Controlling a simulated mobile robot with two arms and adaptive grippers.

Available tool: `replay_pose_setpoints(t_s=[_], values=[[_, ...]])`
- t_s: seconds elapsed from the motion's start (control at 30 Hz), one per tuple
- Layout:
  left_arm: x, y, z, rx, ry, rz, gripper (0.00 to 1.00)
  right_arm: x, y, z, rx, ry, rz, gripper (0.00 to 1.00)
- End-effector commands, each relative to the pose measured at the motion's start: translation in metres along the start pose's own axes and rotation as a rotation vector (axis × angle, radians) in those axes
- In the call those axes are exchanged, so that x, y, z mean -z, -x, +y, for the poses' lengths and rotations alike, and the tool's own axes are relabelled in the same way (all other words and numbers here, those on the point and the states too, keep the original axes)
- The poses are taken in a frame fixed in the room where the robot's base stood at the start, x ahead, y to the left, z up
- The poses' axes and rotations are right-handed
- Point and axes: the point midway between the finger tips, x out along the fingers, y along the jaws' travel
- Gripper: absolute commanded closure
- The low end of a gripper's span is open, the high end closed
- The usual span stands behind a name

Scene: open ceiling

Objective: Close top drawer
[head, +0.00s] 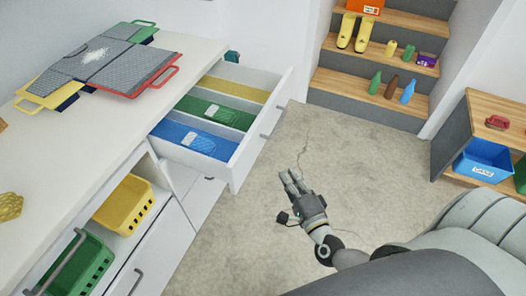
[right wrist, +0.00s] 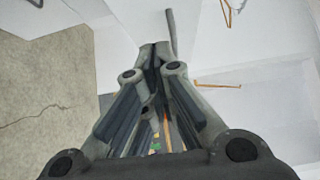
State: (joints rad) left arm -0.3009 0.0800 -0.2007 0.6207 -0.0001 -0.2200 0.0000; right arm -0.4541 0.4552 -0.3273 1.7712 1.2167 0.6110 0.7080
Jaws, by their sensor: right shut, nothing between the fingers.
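The top drawer (head: 235,172) is open, pulled out from the white cabinet to the right in the head view. Inside it are yellow, green and blue sections, with pale printed shapes on the green and blue ones. Its grey bar handle (head: 271,122) is on the front face. My right gripper (head: 288,178) is over the floor, to the right of the drawer front and apart from it. In the right wrist view its fingers (right wrist: 155,55) are together with nothing between them. My left gripper is not in either view.
The white countertop (head: 190,55) holds grey panels with coloured handles. Below are a yellow basket (head: 125,203) and a green basket (head: 82,265). Shelf steps (head: 400,20) with bottles stand at the back, and a wooden shelf (head: 480,105) with a blue bin at the right. The floor between is clear.

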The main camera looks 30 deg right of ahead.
Motion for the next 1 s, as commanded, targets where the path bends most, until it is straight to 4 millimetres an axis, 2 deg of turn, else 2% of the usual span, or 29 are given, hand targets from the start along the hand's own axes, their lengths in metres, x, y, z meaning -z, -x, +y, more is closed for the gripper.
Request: replay_pose_setpoints(t_s=[0.1,0.43,0.5,0.7,1.0], values=[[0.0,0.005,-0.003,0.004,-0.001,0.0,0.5,0.0,-0.024,-0.002,0.003,0.001,0.0,1.0],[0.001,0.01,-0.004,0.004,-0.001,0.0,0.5,0.0,-0.082,-0.002,0.003,0.004,-0.001,1.0],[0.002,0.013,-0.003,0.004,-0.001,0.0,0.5,-0.01,-0.089,-0.002,0.001,0.001,-0.001,1.0],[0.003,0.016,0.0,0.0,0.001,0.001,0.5,-0.025,-0.103,0.0,0.0,0.003,-0.001,1.0],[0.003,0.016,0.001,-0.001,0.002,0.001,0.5,-0.029,-0.106,0.001,-0.001,0.005,-0.002,1.0]])
